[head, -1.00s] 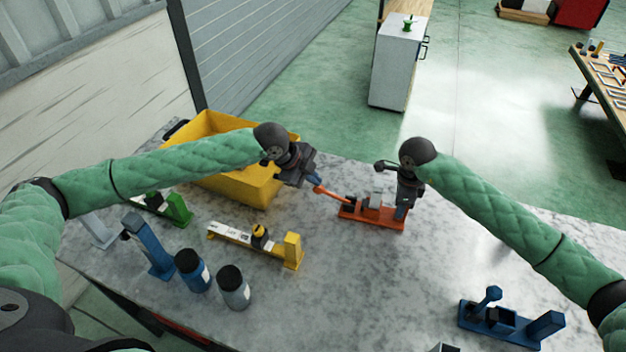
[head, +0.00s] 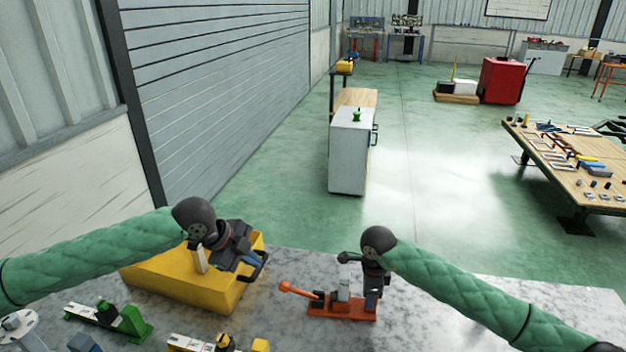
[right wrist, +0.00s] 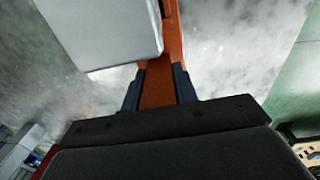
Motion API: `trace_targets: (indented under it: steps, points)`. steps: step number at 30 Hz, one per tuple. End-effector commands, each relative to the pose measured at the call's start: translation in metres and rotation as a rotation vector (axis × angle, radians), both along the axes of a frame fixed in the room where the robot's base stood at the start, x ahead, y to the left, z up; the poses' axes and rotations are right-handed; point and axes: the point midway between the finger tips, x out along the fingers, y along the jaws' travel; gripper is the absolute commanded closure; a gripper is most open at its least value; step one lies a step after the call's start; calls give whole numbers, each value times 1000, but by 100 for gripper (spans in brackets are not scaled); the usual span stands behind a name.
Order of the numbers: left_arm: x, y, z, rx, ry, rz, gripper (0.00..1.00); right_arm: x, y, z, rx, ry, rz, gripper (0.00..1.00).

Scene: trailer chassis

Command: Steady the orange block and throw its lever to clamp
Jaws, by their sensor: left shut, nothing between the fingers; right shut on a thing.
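The orange block (head: 342,313) lies on the grey marbled table, with a pale grey piece standing on it. Its orange lever (head: 299,291) points left from the block, lying low, with a rounded knob at the free end. My right gripper (head: 371,301) comes down on the block's right end and is shut on it. In the right wrist view both fingers flank the orange body (right wrist: 160,88), with the pale grey piece (right wrist: 105,30) beside it. My left gripper (head: 250,257) is shut and empty, left of and above the lever knob, apart from it, over the yellow bin's right end.
The yellow bin (head: 180,287) stands at the table's back left. A green clamp block (head: 128,321) and a yellow one (head: 260,345) are at the front left. The table (head: 480,310) right of the orange block is largely clear in view.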

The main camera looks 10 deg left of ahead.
Motion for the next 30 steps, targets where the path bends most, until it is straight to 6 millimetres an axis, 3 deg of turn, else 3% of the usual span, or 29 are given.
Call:
trace_targets:
  steps: [2,3,8,20,30]
  points:
    - [0,0,0,0,0,0,100,-1,0,-1,-1,2,1,100]
    - [0,0,0,0,0,0,100,-1,0,-1,-2,2,1,65]
    - [0,0,0,0,0,0,100,-1,0,-1,-1,1,1,35]
    - [0,0,1,0,0,-1,100,0,0,4,0,0,0,35]
    - [0,0,4,0,0,-1,100,0,0,30,0,-1,1,35]
